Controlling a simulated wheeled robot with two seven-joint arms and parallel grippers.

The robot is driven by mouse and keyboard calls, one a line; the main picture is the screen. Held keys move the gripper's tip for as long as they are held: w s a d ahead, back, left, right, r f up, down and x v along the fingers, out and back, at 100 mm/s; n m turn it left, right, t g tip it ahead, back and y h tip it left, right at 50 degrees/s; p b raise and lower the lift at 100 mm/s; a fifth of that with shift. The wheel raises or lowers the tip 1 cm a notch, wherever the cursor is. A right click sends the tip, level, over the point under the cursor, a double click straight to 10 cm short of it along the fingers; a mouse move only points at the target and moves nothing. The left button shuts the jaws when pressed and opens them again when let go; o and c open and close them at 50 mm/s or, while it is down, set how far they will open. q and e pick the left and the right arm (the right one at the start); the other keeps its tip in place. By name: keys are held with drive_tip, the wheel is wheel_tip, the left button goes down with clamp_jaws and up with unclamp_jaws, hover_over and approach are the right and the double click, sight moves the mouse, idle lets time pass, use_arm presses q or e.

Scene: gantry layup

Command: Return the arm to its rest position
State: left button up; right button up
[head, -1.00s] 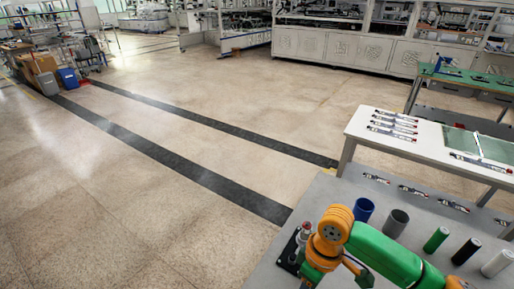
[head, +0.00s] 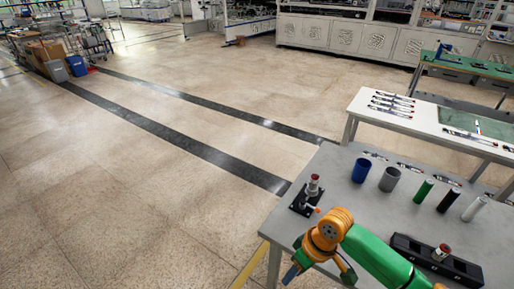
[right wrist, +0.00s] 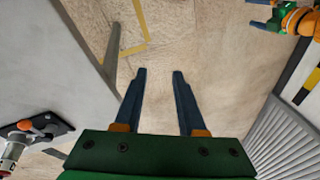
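My right gripper (head: 319,273) is at the near left edge of the grey table (head: 335,165) in the head view, on its green and orange arm. In the right wrist view my right gripper (right wrist: 159,72) has its two blue fingers apart, with only floor between them. The gripper is empty and points down beside the table. My left gripper (right wrist: 259,14) shows at the top right of the right wrist view, its blue fingers apart with nothing visible between them. It is not in the head view.
A black-based fixture with a red top (head: 310,193) stands at the table's left corner. Blue (head: 361,170) and grey (head: 389,179) cups and green, black and white cylinders stand behind my arm. A black rail block (head: 437,262) lies at right. Floor at left is clear.

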drive_tip(key=s+d+f+m+t+h, duration=0.1)
drive_tip(key=s+d+f+m, duration=0.15)
drive_tip(key=f, duration=0.75)
drive_tip(key=s+d+f+m+t, duration=0.2)
drive_tip(key=d+f+m, duration=0.15)
drive_tip(key=f, duration=0.65)
drive_tip(key=s+d+f, duration=0.1)
drive_tip(key=s+f, duration=0.2)
drive_tip(key=s, duration=0.4)
drive_tip(key=s+d+f+g+h, duration=0.1)
drive_tip(key=s+f, duration=0.2)
drive_tip(key=s, duration=0.5)
drive_tip(key=s+d+f+n+h, duration=0.1)
drive_tip(key=s+f, duration=0.2)
drive_tip(key=s, duration=0.5)
drive_tip(key=shift+s+d+g, duration=0.15)
drive_tip(key=shift+d+g, duration=0.15)
drive_tip(key=shift+g, duration=0.1)
